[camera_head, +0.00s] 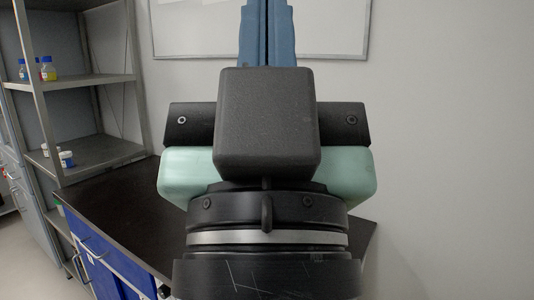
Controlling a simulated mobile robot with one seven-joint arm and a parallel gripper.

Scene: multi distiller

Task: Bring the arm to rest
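My gripper (267,30) is in the middle of the head camera view, close to the camera, and points up. Its two blue fingers stand side by side with only a thin dark line between them, so it looks shut. The upper ends of the fingers reach the top edge of the picture. I see nothing held between them. A black box-shaped housing and the pale green gripper body sit below the fingers, and my wrist fills the bottom middle. The gripper and wrist hide part of the bench behind.
A dark bench top (115,205) with blue drawers (110,270) runs behind my arm. A grey metal shelf (95,150) at the left holds small bottles with blue caps (47,68). A framed white board (330,30) hangs on the wall. The right side shows bare wall.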

